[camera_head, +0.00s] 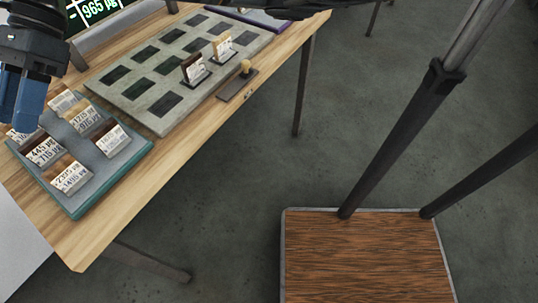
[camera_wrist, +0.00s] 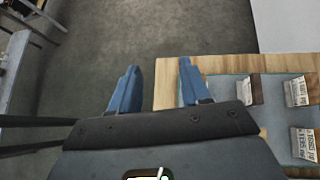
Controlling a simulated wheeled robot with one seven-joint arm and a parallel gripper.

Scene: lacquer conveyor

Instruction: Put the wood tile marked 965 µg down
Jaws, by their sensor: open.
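My gripper (camera_head: 18,118) is at the left edge of the head view, above the left end of the teal tray (camera_head: 75,208). In the wrist view its two blue fingers (camera_wrist: 158,68) are apart with nothing between them. The tray holds several wood tiles with white printed labels, such as one at the front (camera_head: 71,177) and one at the right (camera_head: 111,139). I cannot make out 965 µg on any tile. A dark screen (camera_head: 98,8) at the top left reads 965 µg. A grey board (camera_head: 150,118) with dark square recesses carries a dark tile (camera_head: 193,68) and a light tile (camera_head: 222,46), both upright.
The wooden table (camera_head: 100,225) holds the tray and board. A small plate with a wooden knob (camera_head: 245,68) lies at the board's right edge. A wood-topped platform with dark posts (camera_head: 365,255) stands on the floor at right. Open floor lies between.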

